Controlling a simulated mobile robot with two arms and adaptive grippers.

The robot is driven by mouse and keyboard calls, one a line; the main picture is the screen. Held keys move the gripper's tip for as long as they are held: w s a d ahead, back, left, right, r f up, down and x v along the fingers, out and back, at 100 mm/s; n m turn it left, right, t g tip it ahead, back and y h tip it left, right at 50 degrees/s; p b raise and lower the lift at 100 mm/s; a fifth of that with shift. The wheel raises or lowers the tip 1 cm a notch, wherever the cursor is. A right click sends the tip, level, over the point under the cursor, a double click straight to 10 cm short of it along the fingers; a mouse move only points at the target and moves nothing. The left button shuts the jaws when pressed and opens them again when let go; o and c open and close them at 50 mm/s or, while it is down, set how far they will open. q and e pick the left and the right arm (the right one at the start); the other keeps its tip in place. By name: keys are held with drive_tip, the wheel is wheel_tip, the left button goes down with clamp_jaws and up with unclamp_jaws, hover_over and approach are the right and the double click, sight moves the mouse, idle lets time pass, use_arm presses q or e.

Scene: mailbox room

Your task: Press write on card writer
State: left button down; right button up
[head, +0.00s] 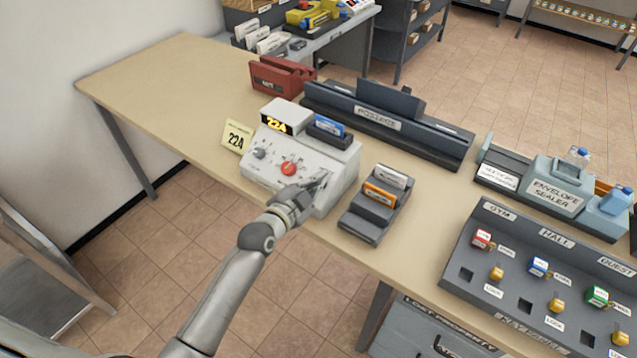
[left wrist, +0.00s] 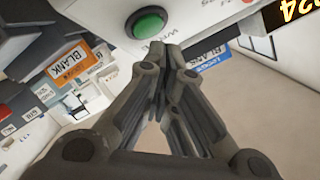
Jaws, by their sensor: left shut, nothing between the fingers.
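The card writer (head: 268,171) is a pale grey box on the table, with a display reading 224 (head: 276,125), a red knob (head: 289,168) and a blue card (head: 329,125) in its top slot. My left gripper (head: 321,184) is shut and empty at the right part of the writer's front panel. In the left wrist view the green write button (left wrist: 146,24) shows just beyond and left of the shut fingertips (left wrist: 168,47). The button looks uncovered there; in the head view my gripper hides it. I cannot tell whether the fingertips touch the panel. My right gripper is not in view.
A dark card rack (head: 366,214) with an orange card stands right of the writer. A yellow 224 note (head: 236,137) is at its left. Behind are a red holder (head: 277,78) and the postage rail (head: 405,122). The key box (head: 480,262) is at right. The table's left end is clear.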

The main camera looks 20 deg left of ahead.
use_arm(q)
drive_tip(key=shift+f, duration=0.1)
idle(0.4)
drive_tip(key=shift+w+d+f, duration=0.1)
drive_tip(key=shift+w+f, duration=0.15)
drive_tip(key=shift+w+f+b, duration=0.15)
drive_tip(key=shift+f+b, duration=0.2)
drive_tip(key=shift+b, duration=0.15)
idle(0.8)
drive_tip(key=shift+r, duration=0.1)
drive_tip(key=shift+s+r+p, duration=0.45)
drive_tip(key=shift+r+p, duration=0.15)
drive_tip(key=shift+p, duration=0.25)
drive_tip(key=s+r+p, duration=0.1)
drive_tip(key=r+p, duration=0.1)
drive_tip(key=p, duration=0.1)
drive_tip(key=s+a+r+p, duration=0.1)
drive_tip(key=r+p, duration=0.1)
drive_tip(key=shift+s+a, duration=0.1)
drive_tip(key=shift+s, duration=0.2)
